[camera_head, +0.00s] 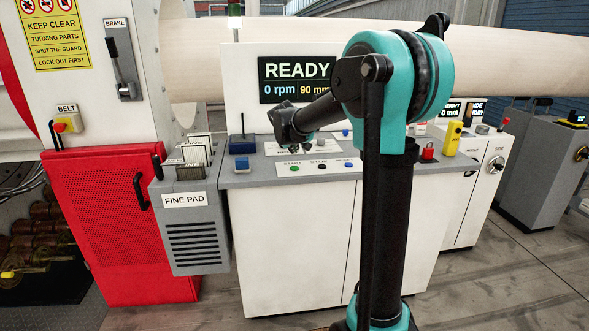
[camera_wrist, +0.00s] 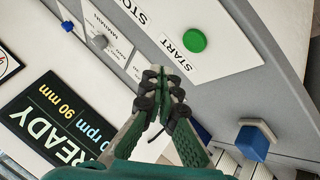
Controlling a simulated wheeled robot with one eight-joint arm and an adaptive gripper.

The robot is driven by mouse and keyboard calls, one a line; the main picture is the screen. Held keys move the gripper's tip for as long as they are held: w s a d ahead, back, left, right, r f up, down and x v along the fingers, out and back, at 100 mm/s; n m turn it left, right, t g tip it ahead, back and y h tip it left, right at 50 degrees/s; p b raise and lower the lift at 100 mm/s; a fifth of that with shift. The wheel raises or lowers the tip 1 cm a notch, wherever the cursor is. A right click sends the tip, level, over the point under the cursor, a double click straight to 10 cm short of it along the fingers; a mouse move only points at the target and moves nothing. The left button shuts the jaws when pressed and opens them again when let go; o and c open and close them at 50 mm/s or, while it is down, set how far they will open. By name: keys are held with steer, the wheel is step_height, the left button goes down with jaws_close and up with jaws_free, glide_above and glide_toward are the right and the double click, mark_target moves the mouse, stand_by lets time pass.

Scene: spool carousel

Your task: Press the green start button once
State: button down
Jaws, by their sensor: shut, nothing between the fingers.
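The green start button (camera_wrist: 195,40) is round and sits on a white plate marked START in the wrist view. It also shows in the head view as a small green dot (camera_head: 294,168) at the left end of the front label strip. My gripper (camera_wrist: 162,92) is shut and empty, with its dark fingertips together in the middle of the wrist view. In that view the fingertips appear below and left of the button, with a visible gap. The button is not covered. The height of the fingertips above the panel is hard to judge.
A display (camera_head: 297,79) reads READY, 0 rpm, 90 mm. A blue block control (camera_wrist: 253,140) stands near the button. Another plate carries a grey knob (camera_wrist: 100,42) and a blue knob (camera_wrist: 67,25). A red mesh guard (camera_head: 108,225) and FINE PAD box (camera_head: 190,225) stand left.

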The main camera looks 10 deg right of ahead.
mark_target(294, 168)
steer(key=shift+f, duration=2)
steer(key=shift+f, duration=0.45)
steer(key=shift+f, duration=0.35)
stand_by(0.4)
steer(key=shift+r, duration=0.8)
steer(key=shift+r, duration=2.55)
